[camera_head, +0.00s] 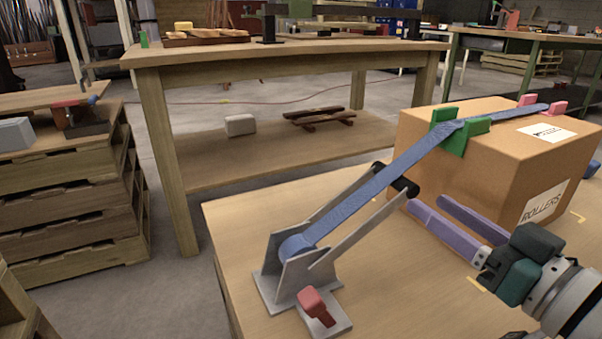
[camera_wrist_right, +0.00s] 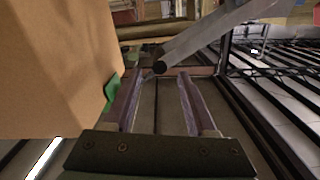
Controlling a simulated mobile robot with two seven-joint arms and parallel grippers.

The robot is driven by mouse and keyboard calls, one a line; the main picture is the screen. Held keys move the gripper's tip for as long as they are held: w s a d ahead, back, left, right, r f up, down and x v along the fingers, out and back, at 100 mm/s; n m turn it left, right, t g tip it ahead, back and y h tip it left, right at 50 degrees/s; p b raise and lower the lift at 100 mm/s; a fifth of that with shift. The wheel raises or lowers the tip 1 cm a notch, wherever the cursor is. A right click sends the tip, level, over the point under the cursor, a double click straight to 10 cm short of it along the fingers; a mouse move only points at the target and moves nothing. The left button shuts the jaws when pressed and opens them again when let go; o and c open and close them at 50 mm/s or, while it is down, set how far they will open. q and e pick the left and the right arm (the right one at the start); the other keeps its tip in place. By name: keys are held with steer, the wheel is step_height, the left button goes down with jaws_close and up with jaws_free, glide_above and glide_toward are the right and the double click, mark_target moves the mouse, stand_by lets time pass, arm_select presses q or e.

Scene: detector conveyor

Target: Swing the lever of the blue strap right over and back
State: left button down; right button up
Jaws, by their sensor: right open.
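The blue strap (camera_head: 350,200) runs from a grey metal ratchet (camera_head: 280,283) on the wooden table up over a cardboard box (camera_head: 470,185). The ratchet's lever (camera_head: 358,238) slants up to the right and ends in a black crossbar (camera_head: 410,188). My right gripper (camera_head: 427,204) comes in from the right. Its purple fingers are open and empty, with the tips just right of the crossbar. In the right wrist view the crossbar's dark end (camera_wrist_right: 159,67) shows just beyond the open fingers (camera_wrist_right: 160,92). I cannot tell if they touch. My left gripper is not in view.
The box stands close beside my right fingers, with green corner guards (camera_head: 455,138) under the strap. A red piece (camera_head: 317,304) sits on a grey plate by the ratchet. A workbench (camera_head: 165,140) stands behind, and stacked pallets (camera_head: 60,200) stand at the left.

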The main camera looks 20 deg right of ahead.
mark_target(401, 184)
steer(key=w+b, duration=0.1)
steer(key=w, duration=0.4)
steer(key=w+b, duration=0.1)
steer(key=w, duration=0.1)
steer(key=shift+w+a+b, duration=0.25)
steer(key=shift+b, duration=0.1)
steer(key=shift+w, duration=0.55)
steer(key=shift+a, duration=0.1)
steer(key=c, duration=0.9)
steer(key=shift+f, duration=0.1)
jaws_close()
steer(key=shift+s+f, duration=0.1)
steer(key=shift+f, duration=0.05)
